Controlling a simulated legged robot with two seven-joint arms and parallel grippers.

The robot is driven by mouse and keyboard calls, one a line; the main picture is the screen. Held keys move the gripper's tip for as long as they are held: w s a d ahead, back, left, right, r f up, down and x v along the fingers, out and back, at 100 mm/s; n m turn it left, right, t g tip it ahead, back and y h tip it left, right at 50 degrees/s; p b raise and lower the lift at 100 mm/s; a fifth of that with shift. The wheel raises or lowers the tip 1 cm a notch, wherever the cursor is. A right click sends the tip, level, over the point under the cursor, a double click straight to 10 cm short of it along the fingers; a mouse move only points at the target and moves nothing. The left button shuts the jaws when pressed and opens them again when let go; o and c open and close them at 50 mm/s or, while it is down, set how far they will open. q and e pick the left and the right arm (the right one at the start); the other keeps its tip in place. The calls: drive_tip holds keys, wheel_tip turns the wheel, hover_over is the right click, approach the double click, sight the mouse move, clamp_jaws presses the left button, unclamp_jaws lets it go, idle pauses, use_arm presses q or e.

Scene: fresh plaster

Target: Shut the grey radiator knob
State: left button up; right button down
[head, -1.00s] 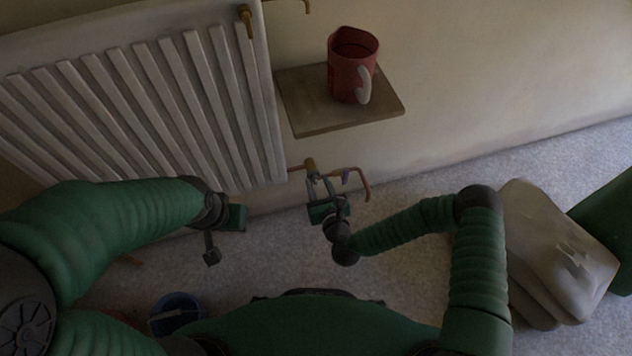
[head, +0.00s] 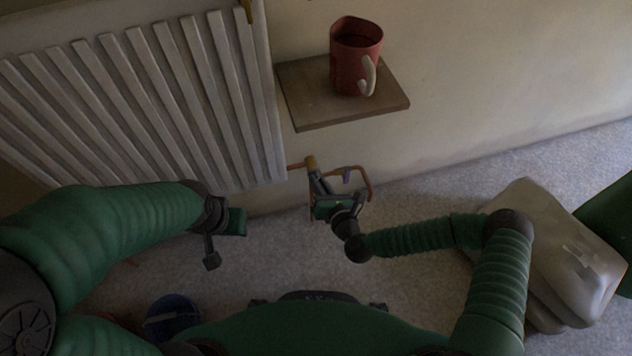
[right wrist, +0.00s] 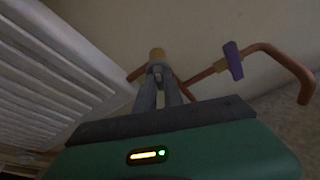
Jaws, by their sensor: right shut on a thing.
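The grey radiator knob (right wrist: 157,74) shows as a small grey piece between my right fingertips in the right wrist view, just below a brass valve body (right wrist: 157,54). The fingers hide most of it, so its turn cannot be read. My right gripper (head: 315,176) is shut on it, at the lower right corner of the white radiator (head: 150,100). The radiator also shows at the left of the right wrist view (right wrist: 55,75). My left gripper (head: 225,240) hangs below the radiator, away from the knob; its finger gap is unclear.
A copper pipe (right wrist: 275,49) with a purple lever (right wrist: 233,60) runs close to the right of the knob. A wooden shelf (head: 310,112) bearing a red mug (head: 352,62) juts out above. A blue bucket (head: 172,316) and a pale bulky object (head: 560,250) stand on the carpet.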

drive_tip(key=m+y+b, duration=0.1)
drive_tip(key=m+b, duration=0.2)
drive_tip(key=b, duration=0.1)
drive_tip(key=m+t+y+b, duration=0.1)
drive_tip(key=m+b, duration=0.3)
drive_tip(key=m+y+b, duration=0.2)
drive_tip(key=m+b, duration=0.2)
drive_tip(key=shift+w+d+f+t+b, duration=0.2)
drive_tip(key=shift+d+t+b, duration=0.1)
drive_tip(key=c, duration=1.4)
unclamp_jaws()
use_arm(q)
drive_tip(key=s+x, duration=0.3)
drive_tip(key=x, duration=1.1)
drive_tip(key=shift+f, duration=0.5)
